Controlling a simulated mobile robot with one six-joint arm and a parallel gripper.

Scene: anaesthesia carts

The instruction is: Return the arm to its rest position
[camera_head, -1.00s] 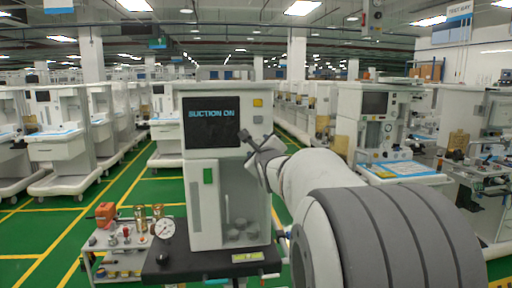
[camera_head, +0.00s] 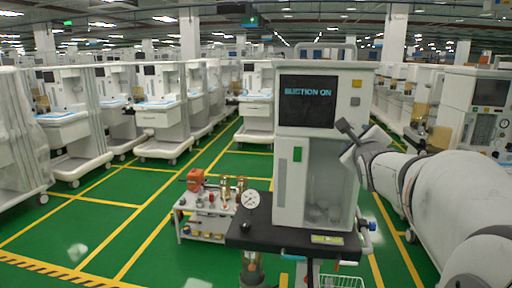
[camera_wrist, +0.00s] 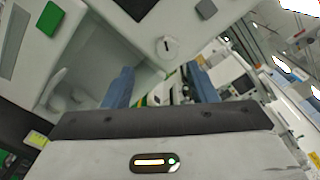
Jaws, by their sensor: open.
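My gripper (camera_head: 350,142) is at the right side of the front of a white cart with a dark screen (camera_head: 307,101) reading "SUCTION ON". In the wrist view its two blue-grey fingers (camera_wrist: 160,88) stand apart with nothing between them. A white round knob (camera_wrist: 168,46) on the cart's panel shows just beyond the fingers; no clear contact is visible. My arm reaches in from the lower right of the head view, bent toward the cart. The cart's panel also carries a green block (camera_head: 297,154), seen in the wrist view (camera_wrist: 50,18) too.
A black shelf (camera_head: 270,236) with a pressure gauge (camera_head: 250,199) juts from the cart's front. A low trolley (camera_head: 205,225) with an orange part stands to its left. Rows of other carts line both sides. Green floor (camera_head: 150,240) is open at left.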

